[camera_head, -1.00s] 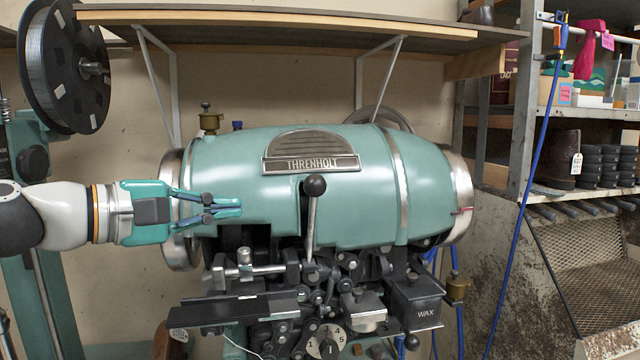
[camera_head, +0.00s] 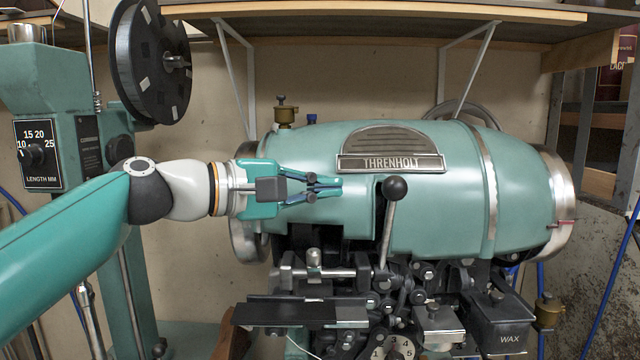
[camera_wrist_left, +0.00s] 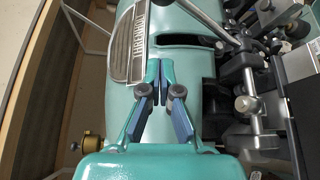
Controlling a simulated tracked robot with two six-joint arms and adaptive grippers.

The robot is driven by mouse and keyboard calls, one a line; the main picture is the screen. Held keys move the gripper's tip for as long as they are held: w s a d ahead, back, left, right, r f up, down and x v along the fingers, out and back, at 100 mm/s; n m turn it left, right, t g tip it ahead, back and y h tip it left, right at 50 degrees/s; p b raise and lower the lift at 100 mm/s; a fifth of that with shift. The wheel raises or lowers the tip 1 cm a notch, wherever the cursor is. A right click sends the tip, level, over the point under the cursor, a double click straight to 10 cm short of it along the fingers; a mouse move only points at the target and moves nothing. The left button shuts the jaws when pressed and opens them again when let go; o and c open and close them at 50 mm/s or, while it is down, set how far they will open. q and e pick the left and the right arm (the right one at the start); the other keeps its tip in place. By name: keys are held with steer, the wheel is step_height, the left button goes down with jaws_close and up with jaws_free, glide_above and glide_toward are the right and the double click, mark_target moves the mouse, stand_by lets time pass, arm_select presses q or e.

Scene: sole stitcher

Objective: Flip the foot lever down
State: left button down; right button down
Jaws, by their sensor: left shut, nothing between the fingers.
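My right gripper is not in view.
A wooden shelf (camera_head: 360,28) hangs above the machine. A thread spool (camera_head: 150,62) and a column with a length dial (camera_head: 38,152) stand at left. Below the lever are crowded linkages, a dark plate (camera_head: 285,313) and a WAX box (camera_head: 505,325).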

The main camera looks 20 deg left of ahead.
arm_select(q)
steer(key=w+d+p, duration=0.2)
steer(key=d, duration=0.4)
steer(key=shift+w+d, duration=0.2)
